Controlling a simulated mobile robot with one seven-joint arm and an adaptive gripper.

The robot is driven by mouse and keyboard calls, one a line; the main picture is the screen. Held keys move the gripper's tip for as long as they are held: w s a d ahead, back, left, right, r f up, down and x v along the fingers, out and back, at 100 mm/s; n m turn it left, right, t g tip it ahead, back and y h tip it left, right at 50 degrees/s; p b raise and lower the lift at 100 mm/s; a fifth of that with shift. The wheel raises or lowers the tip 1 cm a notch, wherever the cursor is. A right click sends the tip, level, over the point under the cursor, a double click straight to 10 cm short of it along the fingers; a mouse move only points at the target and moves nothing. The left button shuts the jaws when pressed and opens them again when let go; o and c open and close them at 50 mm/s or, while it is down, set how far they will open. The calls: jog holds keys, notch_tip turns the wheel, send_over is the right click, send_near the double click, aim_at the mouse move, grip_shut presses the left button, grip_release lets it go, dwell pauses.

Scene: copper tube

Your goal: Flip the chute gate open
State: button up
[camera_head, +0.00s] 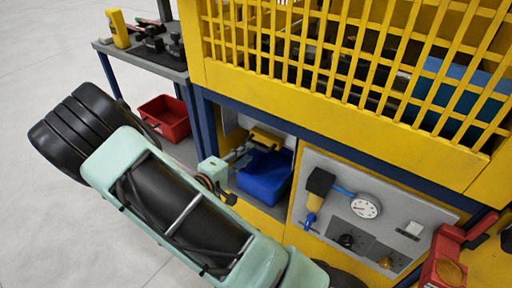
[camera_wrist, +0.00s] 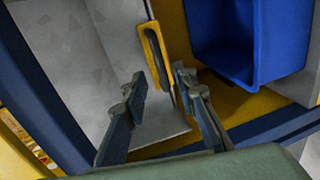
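A yellow handle with a dark slot (camera_wrist: 153,50) sits along the edge of a pale grey panel, which looks like the chute gate (camera_wrist: 85,60). In the head view a yellow part (camera_head: 265,137) shows at the top of the recess, above a blue bin (camera_head: 264,178). My gripper (camera_wrist: 158,76) is open, its two fingers apart. In the wrist view, the near end of the handle lies between the fingertips. I cannot tell whether either finger touches it. My gripper also shows in the head view (camera_head: 241,158), at the recess; my arm hides part of the area.
The blue bin (camera_wrist: 240,40) is close on the right in the wrist view. A grey panel with a gauge (camera_head: 364,206) and a tool stands right of the recess. A yellow mesh guard (camera_head: 350,50) rises above. A red crate (camera_head: 165,117) sits on the bench's lower shelf at left.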

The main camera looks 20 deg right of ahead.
aim_at(256, 145)
jog(key=x, duration=0.6)
jog(key=shift+w+d+b, duration=0.1)
jog(key=shift+d+b, duration=0.1)
jog(key=shift+b, duration=0.1)
jog(key=shift+c, duration=0.2)
grip_shut()
